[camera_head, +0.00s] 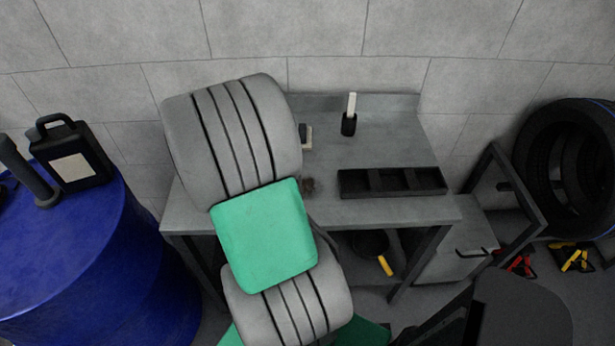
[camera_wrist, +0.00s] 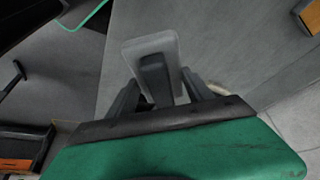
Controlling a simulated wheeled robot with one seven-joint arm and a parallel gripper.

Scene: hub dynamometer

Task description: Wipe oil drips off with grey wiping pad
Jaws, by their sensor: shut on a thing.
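The grey wiping pad (camera_wrist: 135,50) is in the wrist view, a pale grey block with a darker grip. My gripper (camera_wrist: 163,88) is shut on that grip, one dark finger on each side. In the head view my arm hides the gripper and the held pad. A dark brownish patch (camera_head: 310,186), which looks like oil, lies on the grey workbench (camera_head: 390,145) just right of my arm. No oil shows clearly in the wrist view. I cannot tell whether the pad touches a surface.
A black compartment tray (camera_head: 392,182) lies right of the patch. A black cup (camera_head: 349,125) with a pale-handled tool stands behind. A small pale-and-dark thing (camera_head: 306,138) is partly behind my arm. A blue drum (camera_head: 90,255) with a black jug (camera_head: 75,155) stands left. Tyres (camera_head: 565,150) are right.

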